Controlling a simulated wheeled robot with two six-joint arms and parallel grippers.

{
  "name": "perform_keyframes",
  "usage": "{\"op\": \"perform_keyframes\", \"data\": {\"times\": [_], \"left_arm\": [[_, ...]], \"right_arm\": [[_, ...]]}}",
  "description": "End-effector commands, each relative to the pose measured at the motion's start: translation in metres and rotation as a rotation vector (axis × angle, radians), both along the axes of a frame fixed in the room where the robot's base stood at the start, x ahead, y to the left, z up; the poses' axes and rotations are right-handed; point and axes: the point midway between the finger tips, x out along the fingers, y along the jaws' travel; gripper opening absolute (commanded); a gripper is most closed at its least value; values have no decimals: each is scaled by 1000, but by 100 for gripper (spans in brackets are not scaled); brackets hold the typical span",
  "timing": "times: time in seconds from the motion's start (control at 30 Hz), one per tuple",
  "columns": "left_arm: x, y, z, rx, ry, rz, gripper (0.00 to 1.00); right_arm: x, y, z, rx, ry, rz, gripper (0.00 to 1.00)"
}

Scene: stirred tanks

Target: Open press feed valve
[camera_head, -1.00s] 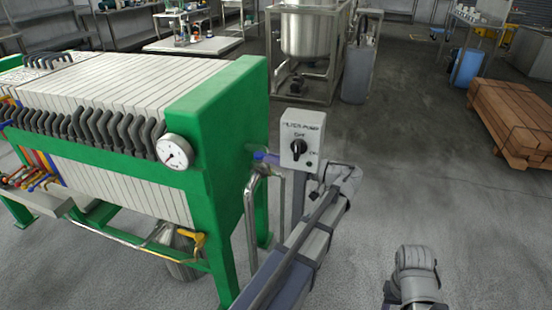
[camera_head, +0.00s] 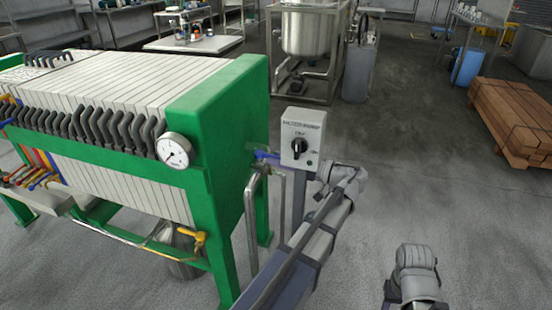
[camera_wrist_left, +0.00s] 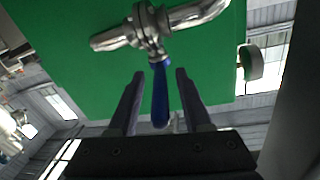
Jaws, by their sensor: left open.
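The press feed valve shows in the left wrist view as a metal pipe fitting (camera_wrist_left: 150,28) with a blue lever handle (camera_wrist_left: 160,95) in front of a green panel. In the head view a bit of the blue handle (camera_head: 264,154) shows at the right end of the green filter press (camera_head: 215,95), partly behind the pump switch box. My left gripper (camera_wrist_left: 160,74) is open, with one finger on each side of the blue lever and a gap visible on both sides. In the head view its fingers are mostly hidden behind the box and post. My right gripper is not in view.
A grey filter pump switch box (camera_head: 303,137) with a black knob stands on a post close to my left wrist. Bent metal pipes (camera_head: 252,215) rise beside the press. A steel tank (camera_head: 310,35) and stacked timber (camera_head: 510,115) stand farther back.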

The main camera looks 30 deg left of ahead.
Motion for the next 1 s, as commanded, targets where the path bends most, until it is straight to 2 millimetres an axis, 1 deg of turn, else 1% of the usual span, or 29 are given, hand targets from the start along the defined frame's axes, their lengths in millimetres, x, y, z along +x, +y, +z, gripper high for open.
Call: {"op": "perform_keyframes", "data": {"times": [0.03,0.2,0.4,0.53,0.77,1.0], "left_arm": [[2,-10,0,0,0,-4,50],[5,-38,0,0,0,-4,50],[7,-60,0,0,0,-3,50],[7,-64,0,0,0,0,50],[7,-65,0,0,0,0,50],[7,-65,1,-6,5,-2,24]], "right_arm": [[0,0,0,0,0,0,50],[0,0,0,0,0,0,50],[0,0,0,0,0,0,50],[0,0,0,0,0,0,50],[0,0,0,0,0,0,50],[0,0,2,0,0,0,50]]}}
